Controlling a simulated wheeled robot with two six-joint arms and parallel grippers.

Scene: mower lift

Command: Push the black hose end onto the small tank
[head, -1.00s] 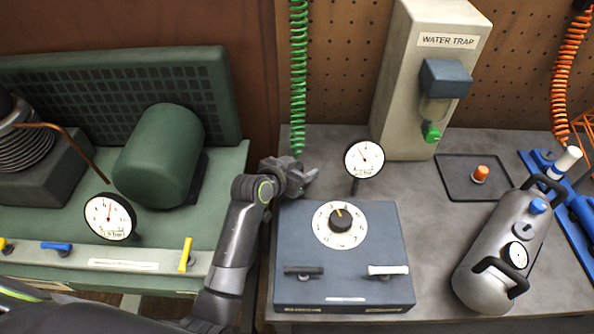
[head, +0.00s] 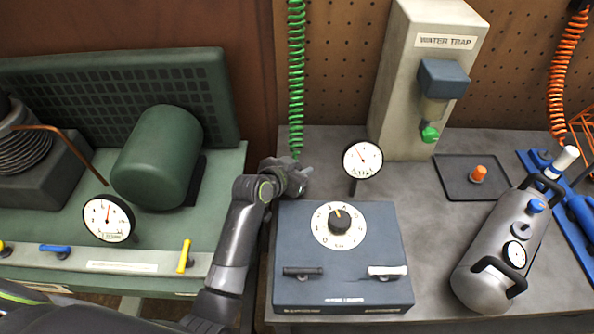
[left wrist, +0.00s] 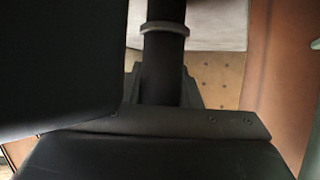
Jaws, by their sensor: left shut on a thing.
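My left gripper (head: 302,172) is above the bench just behind the blue-grey dial box. In the left wrist view its jaws are shut on a black tube with a grey ring, which looks like the black hose end (left wrist: 163,65). In the head view the hose end is hidden by the gripper. The small tank (head: 497,255) is grey, with a gauge, a blue knob, a black handle and a white top. It lies tilted at the right of the bench, well apart from the gripper. My right gripper is not in view.
The dial box (head: 300,255) and a round gauge (head: 362,160) stand between the gripper and the tank. Behind are the water trap (head: 400,90), a hanging green coil (head: 296,80) and a dark tray (head: 455,185) with an orange cap. Bare bench (head: 435,225) lies between box and tank.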

